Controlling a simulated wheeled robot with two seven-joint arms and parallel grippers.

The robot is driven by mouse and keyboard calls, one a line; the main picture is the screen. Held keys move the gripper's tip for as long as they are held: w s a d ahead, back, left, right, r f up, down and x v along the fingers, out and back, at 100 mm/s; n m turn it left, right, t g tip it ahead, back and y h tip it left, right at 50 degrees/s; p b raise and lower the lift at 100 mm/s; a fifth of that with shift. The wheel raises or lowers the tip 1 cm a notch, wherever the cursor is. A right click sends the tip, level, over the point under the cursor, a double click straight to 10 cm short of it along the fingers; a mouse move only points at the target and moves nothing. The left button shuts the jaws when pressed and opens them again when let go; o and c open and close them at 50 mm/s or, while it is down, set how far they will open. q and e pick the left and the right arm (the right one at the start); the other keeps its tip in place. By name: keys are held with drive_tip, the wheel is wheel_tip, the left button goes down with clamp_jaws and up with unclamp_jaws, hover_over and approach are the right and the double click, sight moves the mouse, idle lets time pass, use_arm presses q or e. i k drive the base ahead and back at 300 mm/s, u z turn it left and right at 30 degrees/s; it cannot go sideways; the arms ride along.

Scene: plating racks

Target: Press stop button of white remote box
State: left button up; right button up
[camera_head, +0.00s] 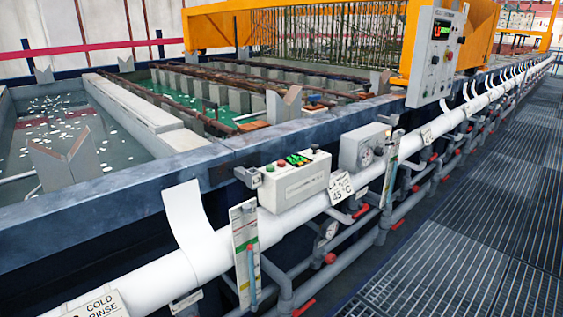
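A white box (295,183) is fixed along the near side of the tank line, just above the white pipe. A larger pale control panel (434,58) with a display and several buttons hangs on the orange gantry farther back. Neither of my grippers is in view.
A grey gauge box (364,147) stands right of the white box. The white pipe (345,190) runs along the tank edge, with grey pipes and red valve handles below. Open liquid tanks (62,125) lie behind the rim. The grated walkway (450,240) at right is clear.

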sight(280, 163)
drive_tip(key=z, duration=0.6)
drive_tip(key=k, duration=0.7)
drive_tip(key=z, duration=0.55)
drive_tip(key=i, duration=1.7)
drive_tip(key=u, duration=1.5)
drive_tip(key=i, duration=0.25)
drive_tip(key=u, duration=0.05)
